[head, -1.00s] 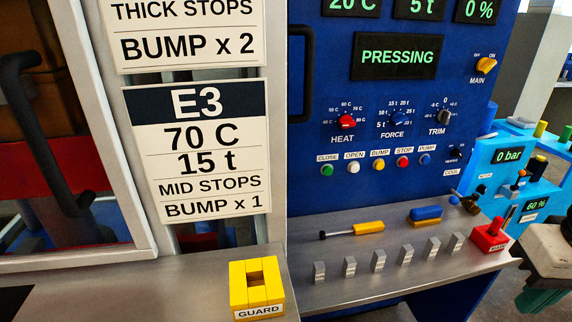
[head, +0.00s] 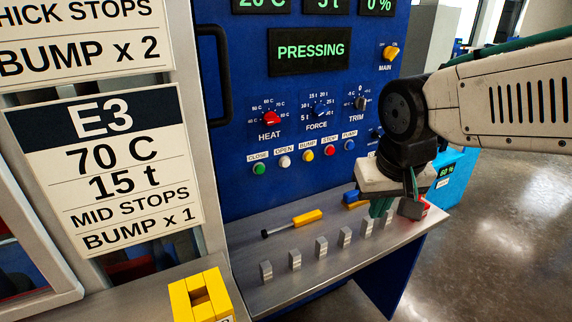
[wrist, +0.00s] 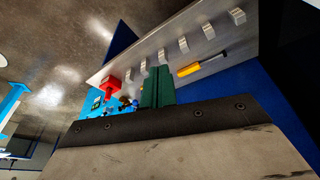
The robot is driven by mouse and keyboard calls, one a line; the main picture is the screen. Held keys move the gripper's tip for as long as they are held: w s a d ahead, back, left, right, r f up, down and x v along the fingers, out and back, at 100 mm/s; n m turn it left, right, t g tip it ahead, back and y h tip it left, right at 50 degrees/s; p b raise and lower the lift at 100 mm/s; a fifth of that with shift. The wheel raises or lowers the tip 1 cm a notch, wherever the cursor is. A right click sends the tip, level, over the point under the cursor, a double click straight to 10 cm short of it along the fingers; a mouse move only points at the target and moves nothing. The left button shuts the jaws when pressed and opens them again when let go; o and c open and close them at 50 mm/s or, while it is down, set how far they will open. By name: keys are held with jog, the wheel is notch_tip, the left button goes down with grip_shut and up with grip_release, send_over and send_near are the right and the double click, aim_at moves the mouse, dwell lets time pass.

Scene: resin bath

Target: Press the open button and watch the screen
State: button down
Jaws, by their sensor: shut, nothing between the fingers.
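The white button under the OPEN label (head: 284,162) sits on the blue panel, between the green CLOSE button (head: 259,168) and the yellow BUMP button (head: 308,155). The screen (head: 310,51) above reads PRESSING in green letters. My gripper (head: 381,208) points down over the right part of the metal shelf, right of and below the button row, touching no button. Its green fingers are together and empty in the wrist view (wrist: 157,88). The buttons cannot be made out in the wrist view.
A yellow-handled tool (head: 306,218) and a row of grey blocks (head: 295,259) lie on the shelf (head: 262,215). A red lever block (head: 412,209) is beside my gripper. A yellow guard block (head: 202,297) stands at lower left. Floor at right is clear.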

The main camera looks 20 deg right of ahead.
aim_at(285, 162)
jog(key=w+a+f+m+t, duration=0.1)
jog(key=w+f+t, duration=0.1)
jog(key=w, duration=0.6)
jog(key=w+a+f+m+t+y, duration=0.1)
jog(key=w+f+t, duration=0.1)
jog(key=w+f, duration=0.3)
jog(key=w+a+f+m+t+y, duration=0.1)
jog(key=w+f+m+t, duration=0.1)
jog(key=w, duration=0.9)
jog(key=shift+w+a+f, duration=0.2)
jog(key=shift+a+f, duration=0.05)
jog(key=shift+f, duration=0.4)
jog(key=w+a, duration=0.1)
jog(key=w, duration=0.7)
jog(key=shift+w+a, duration=0.3)
jog(key=shift+a, duration=0.05)
jog(key=shift+w, duration=0.1)
jog(key=shift+w, duration=0.3)
